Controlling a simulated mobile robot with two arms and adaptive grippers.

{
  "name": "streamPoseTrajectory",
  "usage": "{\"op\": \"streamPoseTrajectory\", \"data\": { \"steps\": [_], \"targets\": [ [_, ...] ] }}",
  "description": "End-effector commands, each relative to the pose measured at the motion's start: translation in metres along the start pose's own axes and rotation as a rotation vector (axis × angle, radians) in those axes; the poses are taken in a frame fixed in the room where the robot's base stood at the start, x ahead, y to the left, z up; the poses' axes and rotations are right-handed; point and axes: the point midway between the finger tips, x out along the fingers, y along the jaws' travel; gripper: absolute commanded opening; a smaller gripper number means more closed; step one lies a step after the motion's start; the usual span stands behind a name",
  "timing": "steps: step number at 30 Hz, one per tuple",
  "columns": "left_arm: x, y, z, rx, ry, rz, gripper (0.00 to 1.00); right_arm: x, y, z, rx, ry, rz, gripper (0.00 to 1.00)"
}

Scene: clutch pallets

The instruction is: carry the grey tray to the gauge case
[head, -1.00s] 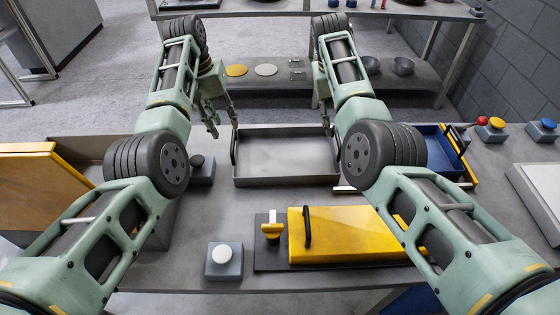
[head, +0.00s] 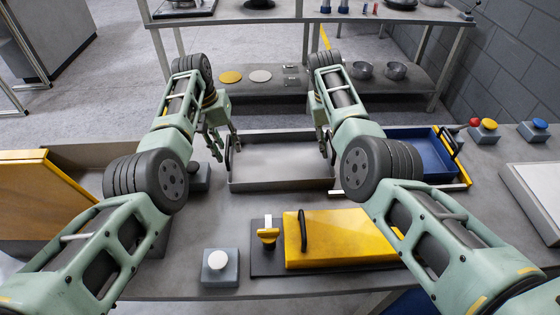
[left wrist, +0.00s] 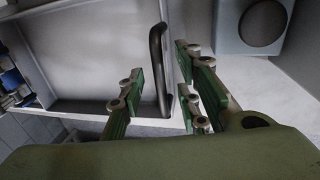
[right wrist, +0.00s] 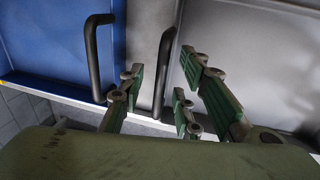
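The grey tray (head: 283,165) lies flat on the table's middle, empty, with a black upright handle at each end. My left gripper (head: 227,151) is at its left end. In the left wrist view its open fingers (left wrist: 155,80) stand on both sides of the tray's black handle (left wrist: 158,45). My right gripper (head: 327,148) is at the right end. In the right wrist view its open fingers (right wrist: 157,85) straddle the other handle (right wrist: 166,48). Neither visibly clamps. A yellow-lidded case (head: 345,235) lies in front; I cannot tell whether it is the gauge case.
A blue tray (head: 415,160) with a black handle sits close right of the grey tray. A raised yellow-edged panel (head: 45,195) stands at the left. A white button box (head: 219,265) is in front; red, yellow and blue button boxes are at the right.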

Motion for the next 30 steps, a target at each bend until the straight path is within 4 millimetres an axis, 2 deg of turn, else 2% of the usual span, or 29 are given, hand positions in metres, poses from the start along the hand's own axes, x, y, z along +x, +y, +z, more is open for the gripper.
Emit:
{"op": "streamPoseTrajectory", "data": {
  "steps": [11, 22, 30],
  "targets": [
    [0.0067, -0.0004, 0.0001, -0.001, 0.000, 0.000, 0.31, 0.0068, 0.0000, 0.0000, 0.000, 0.001, 0.000, 0.31],
    [0.0064, -0.0005, 0.0000, -0.001, 0.000, 0.000, 0.00, 0.0064, -0.0001, 0.0000, 0.001, 0.001, -0.001, 0.00],
    [0.0062, -0.0005, 0.0000, -0.001, 0.000, 0.000, 0.00, 0.0063, -0.0001, -0.0001, 0.000, 0.001, 0.000, 0.00]
  ]
}}
